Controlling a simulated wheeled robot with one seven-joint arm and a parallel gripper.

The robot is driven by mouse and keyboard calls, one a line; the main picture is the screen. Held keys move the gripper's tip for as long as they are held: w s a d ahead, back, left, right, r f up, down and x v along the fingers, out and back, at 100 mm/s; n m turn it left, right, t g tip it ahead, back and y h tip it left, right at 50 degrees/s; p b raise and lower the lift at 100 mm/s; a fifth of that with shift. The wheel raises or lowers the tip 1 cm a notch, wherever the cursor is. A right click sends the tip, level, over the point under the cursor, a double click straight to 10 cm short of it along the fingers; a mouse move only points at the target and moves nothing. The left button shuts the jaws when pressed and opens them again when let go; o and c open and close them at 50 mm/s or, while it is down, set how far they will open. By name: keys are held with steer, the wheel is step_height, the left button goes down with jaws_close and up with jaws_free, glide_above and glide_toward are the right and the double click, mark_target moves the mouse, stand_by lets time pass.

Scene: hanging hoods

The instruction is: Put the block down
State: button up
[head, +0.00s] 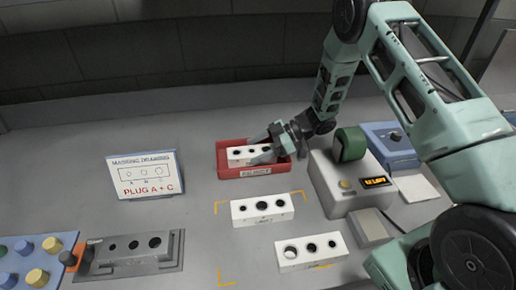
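A white block (239,154) with dark round holes is in the red tray (225,172), whose front label seems to read REJECT. My gripper (262,148) reaches in from the right over the tray. One finger is at the block's far side and the other at its near side, towards its right end. The fingers are apart, with the block between them. I cannot tell whether they press on it or whether the block rests fully on the tray floor.
Two more white blocks (262,219) (289,254) lie in front, near yellow corner marks. A sign (146,175) reads PLUG A + C. A grey fixture (130,265) and a blue plug tray (35,262) are at left. A grey box (337,190) with a display stands right.

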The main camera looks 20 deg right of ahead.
steer(key=shift+r, duration=0.1)
steer(key=shift+d+r, duration=0.15)
steer(key=shift+d, duration=0.05)
steer(key=b+v, duration=0.2)
steer(key=v, duration=0.9)
step_height(320, 180, up, 11)
steer(key=m+t+h, duration=0.5)
steer(key=t+h, duration=0.1)
steer(key=h, duration=0.1)
glide_above(245, 153)
steer(key=s+a+m+g+h, duration=0.1)
steer(key=s+g, duration=0.3)
steer(key=s, duration=1.3)
steer(key=s+a+m+g+h, duration=0.1)
steer(key=s+g+h, duration=0.3)
steer(key=s, duration=1.3)
steer(key=shift+s+a+m+g, duration=0.3)
steer(key=shift+a+m, duration=0.1)
steer(key=shift+a, duration=0.5)
